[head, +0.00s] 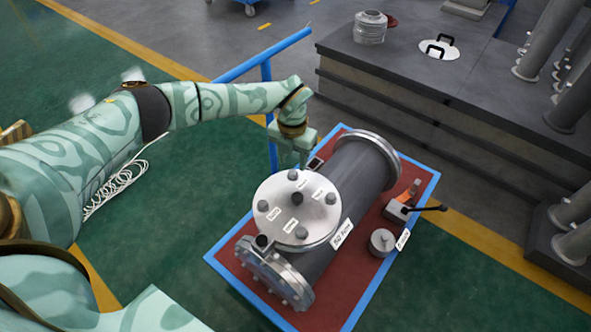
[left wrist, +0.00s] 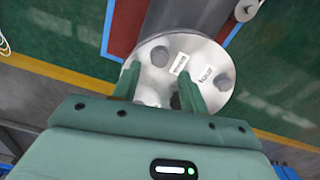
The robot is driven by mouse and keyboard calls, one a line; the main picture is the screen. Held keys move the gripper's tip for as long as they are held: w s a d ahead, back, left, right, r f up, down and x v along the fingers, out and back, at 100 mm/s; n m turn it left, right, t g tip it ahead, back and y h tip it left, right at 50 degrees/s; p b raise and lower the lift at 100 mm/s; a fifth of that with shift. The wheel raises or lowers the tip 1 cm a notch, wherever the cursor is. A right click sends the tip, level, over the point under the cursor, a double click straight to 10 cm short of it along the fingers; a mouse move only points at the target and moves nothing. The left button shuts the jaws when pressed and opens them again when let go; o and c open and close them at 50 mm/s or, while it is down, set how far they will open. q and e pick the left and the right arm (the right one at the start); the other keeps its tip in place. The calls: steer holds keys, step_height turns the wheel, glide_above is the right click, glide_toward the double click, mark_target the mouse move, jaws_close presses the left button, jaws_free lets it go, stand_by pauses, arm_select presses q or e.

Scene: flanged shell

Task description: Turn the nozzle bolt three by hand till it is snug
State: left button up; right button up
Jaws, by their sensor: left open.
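The grey flanged shell (head: 345,190) lies on its side on a red-topped cart. Its round nozzle cover (head: 312,218) carries several bolts with small white labels, too small to read, so I cannot tell which bolt is number three. Bolts show at the far edge (head: 293,175), right (head: 331,198), left (head: 263,206) and near edge (head: 301,233). My left gripper (head: 292,164) points down above the cover's far edge, open. My right gripper is out of view.
The cart's blue rim (head: 229,279) and blue handle (head: 266,70) edge the space. An orange tool with a black handle (head: 428,208) and a grey round piece (head: 382,242) lie right of the shell. A dark workbench (head: 400,100) stands behind.

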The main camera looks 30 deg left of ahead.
mark_target(293, 172)
arm_select(q)
step_height(293, 172, down, 4)
steer(key=shift+r+b, duration=0.1)
steer(key=shift+b, duration=0.45)
steer(key=shift+r, duration=0.1)
jaws_close()
